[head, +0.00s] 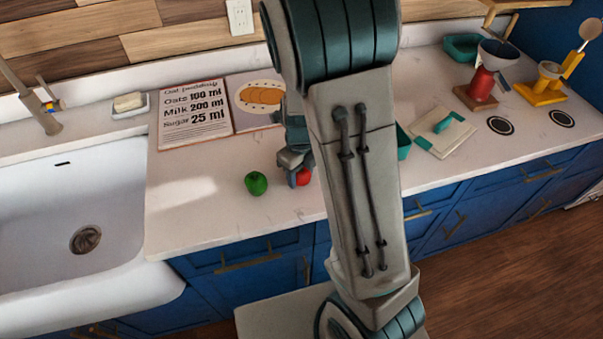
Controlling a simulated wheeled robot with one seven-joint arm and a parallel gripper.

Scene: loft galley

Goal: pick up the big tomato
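A red round thing, which looks like the tomato (304,177), sits on the white counter near its front edge, just left of my arm. My gripper (297,179) points down at it, with a dark finger in front of its left side. My gripper and arm hide part of the tomato. I cannot tell whether the fingers are apart from it or closed on it. No second tomato shows, so its size cannot be compared.
A green pepper (256,183) lies left of the tomato. A recipe book (194,114) lies open behind. The white sink (40,215) is at left. A cutting board (444,134), a teal container (403,143) and a red juicer-like device (482,84) stand at right.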

